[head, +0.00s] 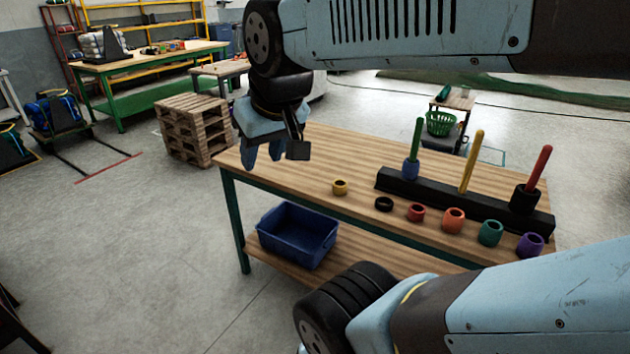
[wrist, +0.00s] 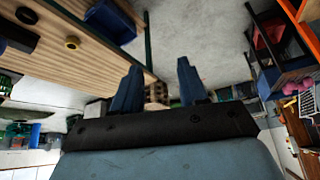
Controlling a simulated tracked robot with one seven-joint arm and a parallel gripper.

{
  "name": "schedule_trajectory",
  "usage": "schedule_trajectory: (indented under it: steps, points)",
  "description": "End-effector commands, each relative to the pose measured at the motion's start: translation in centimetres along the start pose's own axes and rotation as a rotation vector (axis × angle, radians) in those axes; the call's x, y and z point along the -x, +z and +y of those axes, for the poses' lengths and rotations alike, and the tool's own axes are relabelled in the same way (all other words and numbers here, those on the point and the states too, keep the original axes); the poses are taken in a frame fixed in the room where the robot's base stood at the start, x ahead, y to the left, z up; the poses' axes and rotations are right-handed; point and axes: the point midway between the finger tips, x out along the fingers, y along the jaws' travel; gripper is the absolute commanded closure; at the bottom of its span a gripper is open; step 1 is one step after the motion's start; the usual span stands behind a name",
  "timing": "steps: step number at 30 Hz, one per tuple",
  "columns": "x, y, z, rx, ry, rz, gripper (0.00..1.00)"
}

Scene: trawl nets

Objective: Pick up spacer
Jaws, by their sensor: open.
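Several ring-shaped spacers stand in a row on the wooden workbench (head: 300,165): a yellow spacer (head: 340,187), a thin black ring (head: 384,204), a red spacer (head: 416,213), an orange spacer (head: 454,220), a teal spacer (head: 490,233) and a purple spacer (head: 530,244). The yellow spacer (wrist: 72,43) and black ring (wrist: 29,15) also show in the wrist view. My gripper (head: 262,153) is open and empty above the bench's left end, left of the yellow spacer and apart from it. Its two fingers (wrist: 159,72) show in the wrist view with nothing between them.
A black rack (head: 430,194) holds green, yellow and red pegs. A blue bin (head: 298,236) is on the lower shelf. Stacked pallets (head: 194,130) stand behind left.

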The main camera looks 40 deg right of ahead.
Motion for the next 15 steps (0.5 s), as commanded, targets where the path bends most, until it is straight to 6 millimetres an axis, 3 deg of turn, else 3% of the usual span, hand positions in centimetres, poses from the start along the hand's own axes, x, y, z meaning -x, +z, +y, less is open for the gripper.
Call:
schedule_trajectory:
  steps: [6, 11, 15]
  points:
    - [0.0, 0.0, 0.0, 0.0, 0.0, 0.0, 0.57]
    - [-0.4, -0.5, -0.1, -0.01, -0.007, 0.002, 0.42]
    - [-2.2, -2.3, -0.5, -0.054, -0.034, 0.016, 0.29]
